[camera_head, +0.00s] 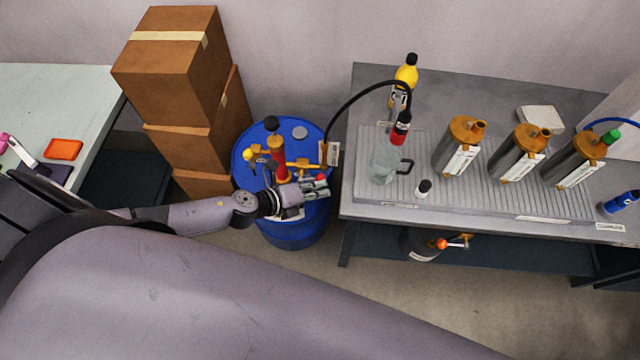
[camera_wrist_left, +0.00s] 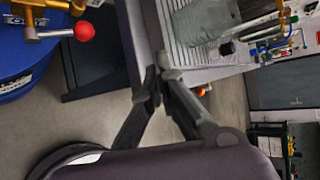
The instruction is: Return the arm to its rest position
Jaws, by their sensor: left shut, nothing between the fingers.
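My left arm comes in from the left, and my left gripper (camera_head: 320,187) is at the front right of the blue drum (camera_head: 302,236). In the left wrist view the fingers (camera_wrist_left: 160,80) are together with nothing between them. A red and orange hand pump (camera_head: 277,158) with a black knob stands on the drum. Its brass-coloured pipework and red ball knob (camera_wrist_left: 84,31) show at the upper left of the left wrist view, apart from the fingers. My right gripper is not in view.
The grey workbench (camera_head: 358,203) right of the drum bears a clear jug (camera_head: 383,164), a black hose (camera_head: 345,103), a yellow bottle (camera_head: 406,76) and three metal canisters (camera_head: 460,150). Stacked cardboard boxes (camera_head: 165,68) stand behind left. A pale table (camera_head: 75,95) is at far left.

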